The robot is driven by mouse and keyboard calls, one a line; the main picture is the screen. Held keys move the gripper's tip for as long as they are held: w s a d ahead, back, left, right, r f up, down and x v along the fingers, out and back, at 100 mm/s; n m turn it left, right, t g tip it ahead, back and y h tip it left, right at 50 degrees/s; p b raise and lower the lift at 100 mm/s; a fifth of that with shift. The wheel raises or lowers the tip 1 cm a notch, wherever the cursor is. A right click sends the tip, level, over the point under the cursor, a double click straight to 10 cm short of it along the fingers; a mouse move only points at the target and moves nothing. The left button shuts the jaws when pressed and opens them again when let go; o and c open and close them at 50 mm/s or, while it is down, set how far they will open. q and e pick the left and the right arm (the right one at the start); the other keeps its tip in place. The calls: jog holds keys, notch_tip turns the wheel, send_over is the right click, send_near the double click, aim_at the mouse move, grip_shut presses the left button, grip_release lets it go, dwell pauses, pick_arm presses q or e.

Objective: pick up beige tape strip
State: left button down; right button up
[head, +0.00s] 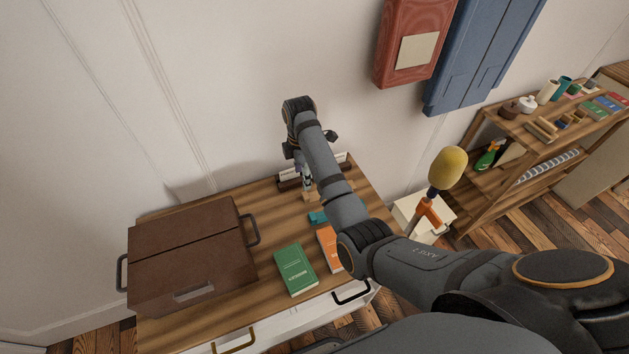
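My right arm comes in from the right and reaches over the wooden cabinet top. Its gripper (307,187) points down near the back edge, small and partly covered by the arm. I cannot tell whether its fingers are open or shut. A small tan piece (311,197) shows right at the fingertips; I cannot tell whether it is the beige tape strip or whether the gripper touches it. No other beige strip is clear on the top. My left gripper is not in view.
On the cabinet top (268,205) lie a brown case (185,250), a green book (295,270), an orange book (327,245) partly behind my arm, and a small teal item (318,217). A nameplate-like block (288,181) stands at the back. Shelves (530,150) stand right.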

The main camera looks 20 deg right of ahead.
aim_at(304, 195)
jog(key=shift+s+f, duration=0.4)
jog(key=shift+f, duration=0.45)
notch_tip(304, 195, down, 2)
jog(key=shift+f, duration=0.2)
jog(key=shift+w+f, duration=0.15)
jog(key=shift+f, duration=0.25)
jog(key=shift+w+d+f+p, duration=0.15)
jog(key=shift+f+p, duration=0.25)
jog(key=shift+f, duration=0.6)
notch_tip(304, 195, down, 3)
jog(key=shift+w+r, duration=0.1)
jog(key=shift+r, duration=0.1)
jog(key=shift+f, duration=0.3)
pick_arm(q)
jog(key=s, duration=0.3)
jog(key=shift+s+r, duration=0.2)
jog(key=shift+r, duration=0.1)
pick_arm(e)
jog(key=c, duration=0.9)
